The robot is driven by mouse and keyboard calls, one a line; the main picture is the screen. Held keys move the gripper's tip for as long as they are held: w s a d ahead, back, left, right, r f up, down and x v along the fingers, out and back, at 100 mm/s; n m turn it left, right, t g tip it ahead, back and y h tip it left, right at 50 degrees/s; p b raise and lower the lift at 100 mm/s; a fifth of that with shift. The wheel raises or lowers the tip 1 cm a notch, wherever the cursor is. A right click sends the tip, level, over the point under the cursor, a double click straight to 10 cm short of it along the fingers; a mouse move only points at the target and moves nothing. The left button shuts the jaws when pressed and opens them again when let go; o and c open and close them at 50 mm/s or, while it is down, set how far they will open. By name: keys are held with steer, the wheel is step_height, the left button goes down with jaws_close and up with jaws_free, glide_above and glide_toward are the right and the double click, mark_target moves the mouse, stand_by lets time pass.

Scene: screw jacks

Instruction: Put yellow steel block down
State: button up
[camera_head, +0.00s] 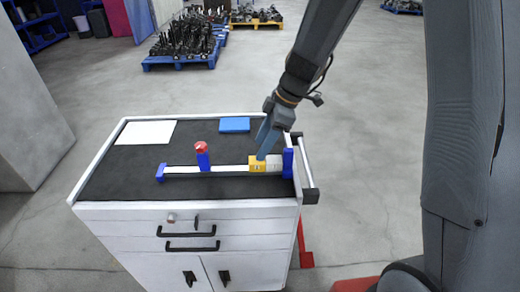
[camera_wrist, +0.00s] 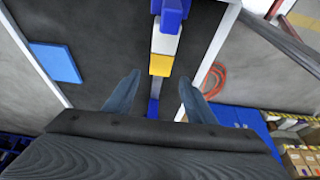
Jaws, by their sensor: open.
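The yellow steel block (camera_head: 258,164) sits on the white rail (camera_head: 222,169) of a jig on the cart top, next to a white block (camera_head: 273,160). The white block lies between it and the rail's blue right end piece (camera_head: 288,163). My gripper (camera_head: 263,152) is just above the yellow block, its tips partly covering it in the head view. In the wrist view my gripper (camera_wrist: 160,78) is open, with the yellow block (camera_wrist: 160,65) centred just past the fingertips. I see nothing held. Whether a finger touches the block I cannot tell.
A blue post with a red top (camera_head: 202,156) stands at mid-rail. A white sheet (camera_head: 146,132) and a blue flat piece (camera_head: 235,125) lie at the back of the dark cart top (camera_head: 120,180). A handle bar (camera_head: 305,165) runs along the cart's right side.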

steer(key=b+v, duration=0.3)
steer(key=v, duration=0.6)
steer(key=s+d+f+m+h, duration=0.2)
steer(key=s+d+f+m, duration=0.2)
steer(key=s+m, duration=0.3)
steer(key=s+d+f+m+t+h, duration=0.1)
steer(key=s+d+f+m+h, duration=0.1)
steer(key=s+d+f+m, duration=0.3)
steer(key=shift+s+d+m, duration=0.9)
steer(key=shift+s+m, duration=0.55)
steer(key=shift+m, duration=1.35)
steer(key=shift+c, duration=0.4)
